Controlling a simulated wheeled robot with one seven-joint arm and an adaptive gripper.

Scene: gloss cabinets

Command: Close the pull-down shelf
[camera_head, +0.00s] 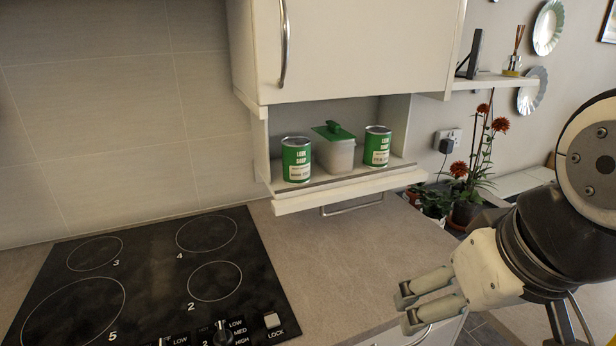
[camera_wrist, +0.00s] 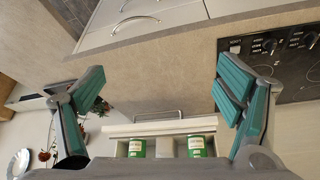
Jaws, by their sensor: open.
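The pull-down shelf (camera_head: 340,187) hangs lowered beneath the white wall cabinet. Its tray holds two green-and-white cans (camera_head: 297,160) (camera_head: 377,146) and a clear container with a green lid (camera_head: 335,150). A metal handle (camera_head: 352,207) shows below its front edge. My gripper (camera_head: 423,304) is open and empty, to the right of and below the shelf, apart from it, over the front of the counter. In the wrist view the shelf (camera_wrist: 165,130) and its handle (camera_wrist: 145,116) lie between my open fingers (camera_wrist: 165,105), farther off, upside down.
A black cooktop (camera_head: 150,280) lies on the counter at left. Potted red flowers (camera_head: 470,185) stand right of the shelf. A small wall shelf (camera_head: 495,82) holds a dark frame and a diffuser. The counter (camera_head: 350,260) below the pull-down shelf is clear.

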